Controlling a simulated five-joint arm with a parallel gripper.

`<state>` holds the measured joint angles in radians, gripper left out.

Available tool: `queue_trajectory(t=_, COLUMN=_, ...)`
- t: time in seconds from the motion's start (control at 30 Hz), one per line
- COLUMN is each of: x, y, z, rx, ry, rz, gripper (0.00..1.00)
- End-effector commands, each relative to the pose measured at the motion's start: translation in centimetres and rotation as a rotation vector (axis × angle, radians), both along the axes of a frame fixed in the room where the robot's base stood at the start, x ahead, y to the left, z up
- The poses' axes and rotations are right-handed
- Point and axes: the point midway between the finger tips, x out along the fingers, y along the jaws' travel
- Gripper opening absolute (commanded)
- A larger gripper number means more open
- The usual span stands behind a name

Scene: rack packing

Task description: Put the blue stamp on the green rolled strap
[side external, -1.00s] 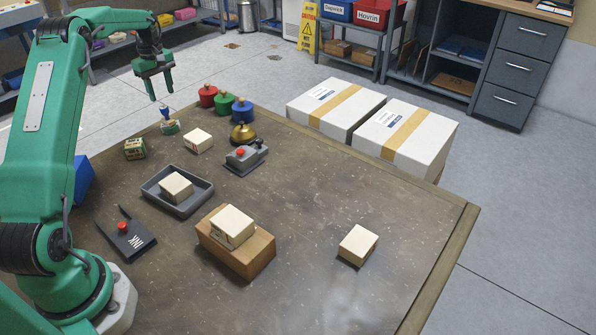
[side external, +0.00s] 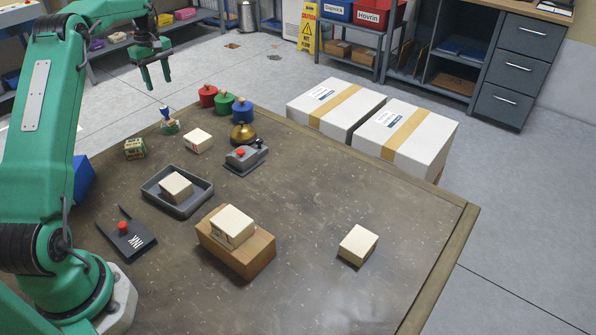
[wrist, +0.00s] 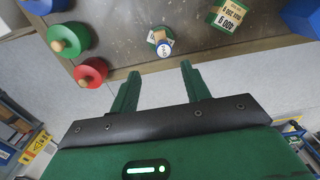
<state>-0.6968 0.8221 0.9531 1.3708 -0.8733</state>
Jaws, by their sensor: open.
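The blue stamp (side external: 164,111) is upright at the far left of the table in the side view. It appears to stand on a small green roll (side external: 170,128), which I take for the green rolled strap. In the wrist view the blue stamp (wrist: 164,47) shows its labelled end, with a little green (wrist: 152,37) behind it, largely hidden. My gripper (side external: 158,86) is open and empty, above and apart from the stamp.
Beside the roll is a green labelled bundle (side external: 135,148). Red (side external: 208,96), green (side external: 225,103) and blue (side external: 242,111) knobbed pots line the far edge near a brass bell (side external: 243,133). A grey tray (side external: 199,206) holds a box. The table's right side is mostly clear.

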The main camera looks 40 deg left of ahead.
Motion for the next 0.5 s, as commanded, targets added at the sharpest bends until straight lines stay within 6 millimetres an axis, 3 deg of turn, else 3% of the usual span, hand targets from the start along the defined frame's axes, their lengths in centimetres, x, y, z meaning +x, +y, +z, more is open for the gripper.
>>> queue_trajectory(t=0.27, x=0.4, y=-2.5, z=2.3, rx=0.018, ry=-0.021, rz=-0.079, gripper=0.47)
queue_trajectory(t=0.5, x=0.3, y=-8.2, z=6.5, rx=0.053, ry=-0.063, rz=-0.253, gripper=0.47)
